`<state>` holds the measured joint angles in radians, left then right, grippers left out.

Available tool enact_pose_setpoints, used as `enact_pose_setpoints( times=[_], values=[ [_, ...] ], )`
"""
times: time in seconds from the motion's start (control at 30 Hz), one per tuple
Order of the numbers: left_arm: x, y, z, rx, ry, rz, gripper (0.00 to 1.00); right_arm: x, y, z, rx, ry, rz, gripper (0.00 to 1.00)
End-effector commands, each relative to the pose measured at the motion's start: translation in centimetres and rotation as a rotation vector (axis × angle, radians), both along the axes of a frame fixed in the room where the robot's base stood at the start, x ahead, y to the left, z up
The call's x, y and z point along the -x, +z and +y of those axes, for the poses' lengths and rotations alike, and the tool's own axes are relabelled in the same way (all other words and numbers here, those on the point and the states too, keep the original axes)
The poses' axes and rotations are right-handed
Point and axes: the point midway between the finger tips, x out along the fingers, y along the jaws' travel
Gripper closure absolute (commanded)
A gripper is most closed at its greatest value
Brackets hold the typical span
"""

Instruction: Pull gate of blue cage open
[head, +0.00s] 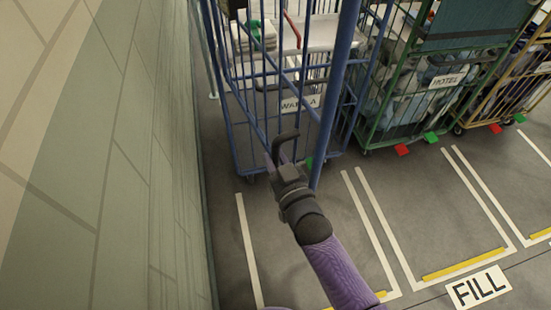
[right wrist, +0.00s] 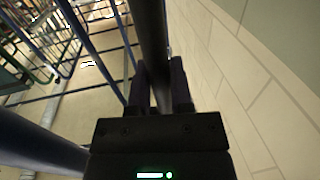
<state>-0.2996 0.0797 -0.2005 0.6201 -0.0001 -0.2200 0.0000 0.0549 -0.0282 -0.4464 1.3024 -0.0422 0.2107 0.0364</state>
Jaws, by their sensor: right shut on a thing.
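The blue cage (head: 334,90) stands upright at the top middle of the head view, beside the wall. Its barred gate (head: 238,110) is on the near left side; how far it stands open I cannot tell. In the right wrist view the dark bar of the handle (right wrist: 150,40) runs between the two fingers (right wrist: 155,85). The gripper hides part of the gate's lower bars. My left gripper is not in view.
A tiled wall (head: 110,150) runs close along the left. A green cage (head: 425,85) stands to the right, with a yellow cage (head: 510,85) beyond it. White bay lines and a FILL sign (head: 478,287) mark the floor. The floor in front is clear.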

Motion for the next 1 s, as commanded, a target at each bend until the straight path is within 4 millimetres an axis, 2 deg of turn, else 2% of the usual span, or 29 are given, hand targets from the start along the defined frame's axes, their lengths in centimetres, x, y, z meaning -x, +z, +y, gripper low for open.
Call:
enact_pose_setpoints(
  times=[0.1,0.13,0.27,0.6,1.0],
  values=[
    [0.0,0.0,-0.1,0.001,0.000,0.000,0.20,-0.1,0.4,0.1,-0.005,0.000,-0.010,1.00],
    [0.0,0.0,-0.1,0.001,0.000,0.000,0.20,-0.1,0.4,0.1,-0.005,0.000,-0.010,0.68],
    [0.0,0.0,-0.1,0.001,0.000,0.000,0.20,-0.1,0.3,0.0,-0.004,0.000,-0.007,0.41],
    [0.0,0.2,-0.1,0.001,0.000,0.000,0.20,0.5,0.1,-0.3,-0.002,0.000,-0.002,0.41],
    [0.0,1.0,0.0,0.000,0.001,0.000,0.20,7.9,0.1,-3.8,-0.002,0.001,-0.004,0.41]
  ],
)
